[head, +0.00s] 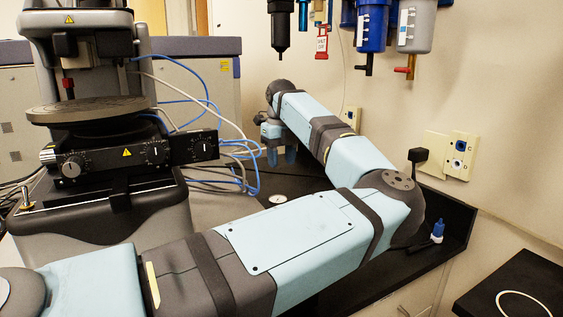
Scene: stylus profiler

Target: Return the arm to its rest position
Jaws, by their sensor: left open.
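My left arm comes in from the lower left, bends at the elbow on the right and reaches back to the middle of the view. My left gripper (282,157) hangs at its end, fingers pointing down over the dark bench top, open and with nothing seen between the fingers. The stylus profiler (120,155) stands on the left, with a round dark stage (88,109) and a black front panel with knobs. The gripper is to the right of the profiler, apart from it. My right gripper is out of view.
Blue and grey filter housings (372,30) hang on the wall above. Blue cables (240,165) run from the profiler near the gripper. A small blue-capped bottle (437,231) stands near my elbow. A cream wall plate (455,155) is behind it. A black surface (520,290) lies at lower right.

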